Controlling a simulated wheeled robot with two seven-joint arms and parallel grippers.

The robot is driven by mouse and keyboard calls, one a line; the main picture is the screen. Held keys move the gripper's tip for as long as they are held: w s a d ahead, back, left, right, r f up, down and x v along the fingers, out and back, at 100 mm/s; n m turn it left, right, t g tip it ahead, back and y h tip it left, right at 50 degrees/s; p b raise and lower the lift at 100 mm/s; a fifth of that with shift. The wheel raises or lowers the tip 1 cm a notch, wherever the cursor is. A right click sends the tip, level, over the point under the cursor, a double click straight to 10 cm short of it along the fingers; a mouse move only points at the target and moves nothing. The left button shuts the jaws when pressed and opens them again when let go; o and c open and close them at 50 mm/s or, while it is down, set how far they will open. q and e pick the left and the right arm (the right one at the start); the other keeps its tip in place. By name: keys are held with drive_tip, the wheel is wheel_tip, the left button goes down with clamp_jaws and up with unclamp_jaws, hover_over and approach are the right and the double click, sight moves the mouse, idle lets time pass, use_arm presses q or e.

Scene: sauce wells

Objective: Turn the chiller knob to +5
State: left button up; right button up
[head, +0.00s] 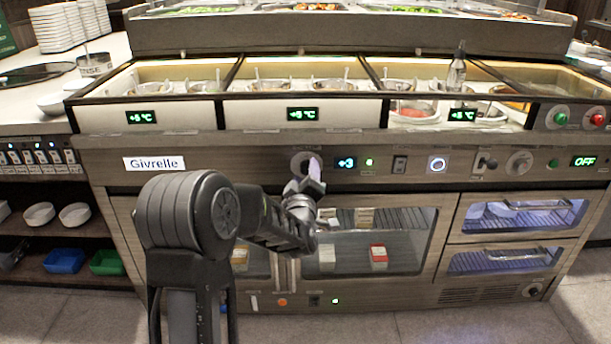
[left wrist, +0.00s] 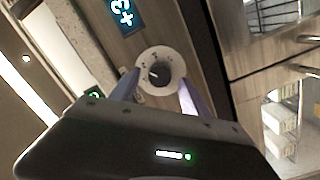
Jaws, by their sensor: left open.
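The chiller knob (head: 301,161) is on the front panel, partly hidden behind my left gripper (head: 313,172). In the left wrist view the knob (left wrist: 160,75) shows as a dark round centre on a pale dial ring. The left gripper's fingers are open, one on each side of the knob in that view. I cannot tell whether they touch it. The display (head: 346,162) beside the knob reads +3. It also shows, turned on its side, in the left wrist view (left wrist: 122,14). My right gripper is not in view.
A green light (head: 369,162), a switch (head: 399,165), a lit round button (head: 436,164) and another knob (head: 519,162) sit further right on the panel. An OFF display (head: 583,161) is at the far right. Sauce wells are above; glass-fronted compartments are below.

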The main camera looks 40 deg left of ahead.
use_arm(q)
drive_tip(key=shift+w+a, duration=0.25)
drive_tip(key=shift+w, duration=0.1)
drive_tip(key=shift+c, duration=0.4)
clamp_jaws()
